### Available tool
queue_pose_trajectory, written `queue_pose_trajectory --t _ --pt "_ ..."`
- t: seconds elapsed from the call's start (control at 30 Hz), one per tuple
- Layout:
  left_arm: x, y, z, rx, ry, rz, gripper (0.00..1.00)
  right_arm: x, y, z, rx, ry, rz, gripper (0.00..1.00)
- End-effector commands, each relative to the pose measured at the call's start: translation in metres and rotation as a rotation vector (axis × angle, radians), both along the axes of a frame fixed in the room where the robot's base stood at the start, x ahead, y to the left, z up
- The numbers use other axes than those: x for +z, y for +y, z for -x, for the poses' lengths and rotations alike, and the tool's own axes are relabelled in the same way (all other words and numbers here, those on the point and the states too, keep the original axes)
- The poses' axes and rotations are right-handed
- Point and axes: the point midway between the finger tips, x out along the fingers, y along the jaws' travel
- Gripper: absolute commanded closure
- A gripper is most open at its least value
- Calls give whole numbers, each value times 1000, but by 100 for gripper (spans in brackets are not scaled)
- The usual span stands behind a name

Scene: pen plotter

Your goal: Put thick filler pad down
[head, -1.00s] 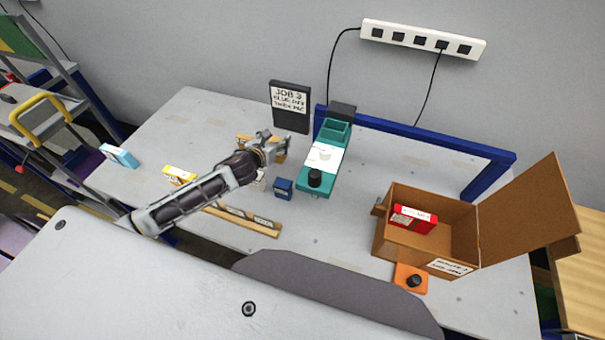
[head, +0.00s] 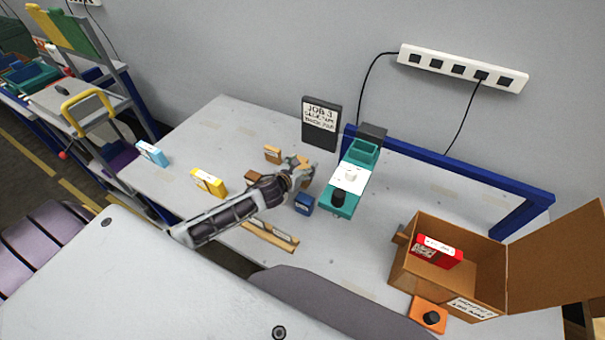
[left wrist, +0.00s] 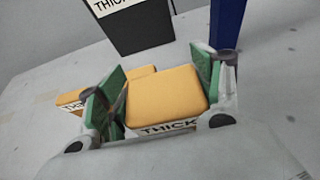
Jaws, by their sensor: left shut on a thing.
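The thick filler pad (left wrist: 165,95) is an orange-yellow block with a white label reading THICK. In the left wrist view it sits between the green finger pads of my left gripper (left wrist: 157,88), which is shut on it. In the head view my left gripper (head: 303,172) is above the table, left of the teal device; only a little of the pad shows there. Whether the pad touches the table is hidden. A second orange pad (head: 272,154) stands behind and to the left; its partly covered label shows in the left wrist view (left wrist: 72,101). My right gripper is not in view.
The teal device (head: 352,180) and a small blue box (head: 304,203) are close to the right of my gripper. A dark job sign (head: 320,122) stands behind. A brown block (head: 254,177), yellow box (head: 209,181) and wooden rail (head: 270,235) lie left and front. An open carton (head: 455,290) is at right.

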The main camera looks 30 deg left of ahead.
Motion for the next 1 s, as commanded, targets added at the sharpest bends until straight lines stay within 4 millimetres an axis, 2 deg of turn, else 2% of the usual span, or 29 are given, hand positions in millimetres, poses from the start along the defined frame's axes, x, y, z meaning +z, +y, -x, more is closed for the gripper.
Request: queue_pose_trajectory --t 0.27,0.7,1.0 --pt "-1 0 0 0 0 1 58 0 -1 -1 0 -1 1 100" --pt "-34 0 0 2 1 1 58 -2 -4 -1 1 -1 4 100" --pt "-42 0 0 0 0 0 58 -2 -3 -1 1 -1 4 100"
